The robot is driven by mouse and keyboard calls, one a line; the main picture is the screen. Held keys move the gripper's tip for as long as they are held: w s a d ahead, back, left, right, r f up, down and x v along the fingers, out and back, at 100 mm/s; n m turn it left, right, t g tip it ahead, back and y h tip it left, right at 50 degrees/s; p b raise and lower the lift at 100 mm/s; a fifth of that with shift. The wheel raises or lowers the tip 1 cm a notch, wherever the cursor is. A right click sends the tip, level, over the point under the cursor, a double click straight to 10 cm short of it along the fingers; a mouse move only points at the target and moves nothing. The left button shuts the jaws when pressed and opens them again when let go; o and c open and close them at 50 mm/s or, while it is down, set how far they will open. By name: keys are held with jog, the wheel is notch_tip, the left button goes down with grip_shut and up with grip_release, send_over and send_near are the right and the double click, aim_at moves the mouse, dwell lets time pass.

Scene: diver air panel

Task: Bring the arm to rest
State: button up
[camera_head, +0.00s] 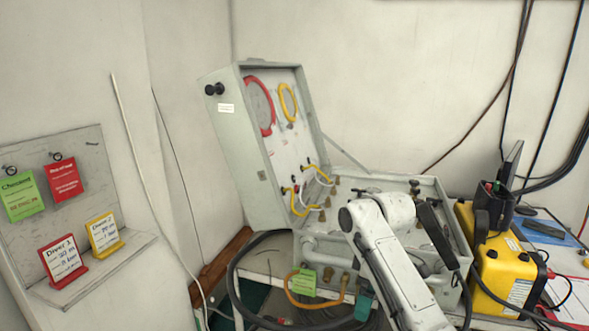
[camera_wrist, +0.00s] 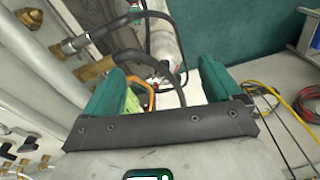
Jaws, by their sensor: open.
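My gripper (camera_wrist: 162,72) is open in the wrist view, its two teal fingers apart. Nothing is clearly held between them. A green tag (camera_wrist: 132,106) and an orange loop show beyond and between the fingers; their distance is hard to judge. In the head view my white arm (camera_head: 395,262) reaches down in front of the open grey air panel case (camera_head: 240,150). The gripper's end is mostly hidden there behind the arm and at the frame's lower edge. The green tag (camera_head: 304,281) hangs at the case's front, left of the arm.
A yellow case (camera_head: 505,268) with a black holder stands right of the panel. A tag board (camera_head: 75,165) with red, green and yellow cards is on the left wall. Black hose (camera_head: 236,285) curves around the case's left front. Brass fittings (camera_wrist: 93,69) lie close left in the wrist view.

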jog(key=s+f+m+y, duration=0.1)
jog(key=s+f+m, duration=0.5)
jog(key=s+f, duration=1.25)
jog(key=s+d+m+h, duration=0.1)
jog(key=s+d+m, duration=0.2)
jog(key=s, duration=1)
jog(key=s+d+m+t+h, duration=0.1)
jog(key=s+d+m, duration=0.3)
jog(key=s+d, duration=0.4)
jog(key=s, duration=0.5)
jog(key=shift+f, duration=0.3)
jog(key=shift+s, duration=0.1)
